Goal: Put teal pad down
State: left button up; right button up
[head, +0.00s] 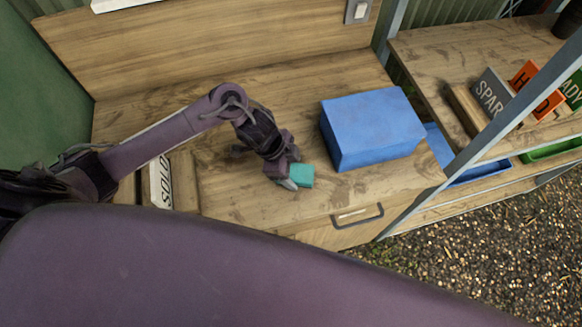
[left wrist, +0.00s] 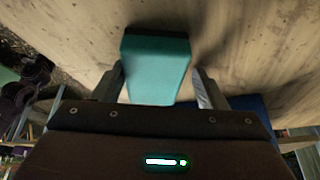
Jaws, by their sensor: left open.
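The teal pad (head: 301,175) is a small block at the wooden worktop's front part, left of the blue box. My left gripper (head: 290,182) is right at it, reaching down from the left. In the left wrist view the pad (left wrist: 156,68) lies between the two fingers of the gripper (left wrist: 160,88). The fingers are open, with a gap showing at the right finger; the left finger is close to the pad's edge. The pad appears to rest on the wooden surface. My right gripper is not in view.
A blue box (head: 371,128) stands on the worktop (head: 240,200) just right of the pad. A drawer handle (head: 357,216) is on the front below. A sign reading SOLO (head: 161,183) stands at the left. A shelf (head: 440,50) with word blocks is at the right.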

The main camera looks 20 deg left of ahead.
pick_arm(q)
jog(key=shift+s+f, duration=0.4)
jog(key=shift+s, duration=0.3)
jog(key=w+v, duration=0.1)
jog(key=v, duration=1.1)
jog(key=shift+r+p, duration=0.4)
jog(key=shift+r, duration=0.1)
jog(key=shift+d, duration=0.1)
